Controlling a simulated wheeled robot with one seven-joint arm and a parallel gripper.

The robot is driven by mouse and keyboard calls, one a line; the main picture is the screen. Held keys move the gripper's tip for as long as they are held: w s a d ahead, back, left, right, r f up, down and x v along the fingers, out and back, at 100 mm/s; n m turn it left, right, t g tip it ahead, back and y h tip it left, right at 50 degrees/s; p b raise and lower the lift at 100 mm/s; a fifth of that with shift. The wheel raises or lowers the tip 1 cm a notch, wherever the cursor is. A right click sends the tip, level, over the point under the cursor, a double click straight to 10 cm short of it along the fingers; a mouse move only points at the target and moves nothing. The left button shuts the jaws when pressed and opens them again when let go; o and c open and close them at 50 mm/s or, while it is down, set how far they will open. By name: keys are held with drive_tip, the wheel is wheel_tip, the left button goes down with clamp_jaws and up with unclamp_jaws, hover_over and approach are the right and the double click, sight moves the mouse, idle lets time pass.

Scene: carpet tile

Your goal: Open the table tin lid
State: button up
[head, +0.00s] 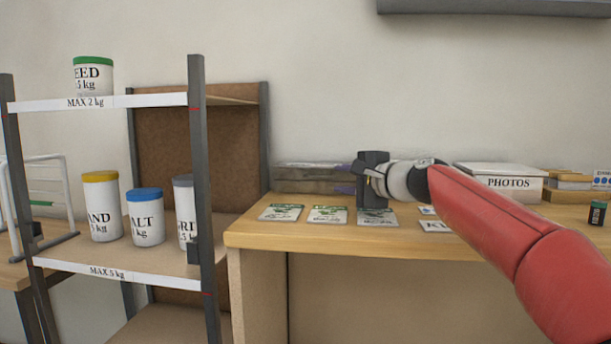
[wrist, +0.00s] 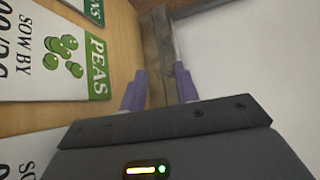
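A long, low, worn grey-brown box (head: 312,180), which looks like the table tin, stands against the wall at the back of the table. Its right end is hidden behind my gripper in the head view. Its top looks closed, though the lid's edge is hard to make out. My gripper (head: 369,174) is at its right end, above the table. In the wrist view, the two purple fingers of my gripper (wrist: 160,70) are apart. A worn grey-brown strip (wrist: 156,48) of the box shows between and beyond them. I cannot tell whether either finger touches it.
Seed packets (head: 327,214) lie along the table's (head: 290,236) front; a PEAS packet (wrist: 60,52) is close in the wrist view. A white PHOTOS box (head: 510,184) stands to the right. A shelf rack (head: 197,150) with several labelled tubs stands left.

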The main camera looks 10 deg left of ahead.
sight(319, 177)
drive_tip(key=shift+w+a, duration=0.45)
drive_tip(key=shift+a, duration=0.05)
drive_tip(key=p+x, duration=0.3)
drive_tip(key=x, duration=0.4)
drive_tip(key=shift+c, duration=0.2)
clamp_jaws()
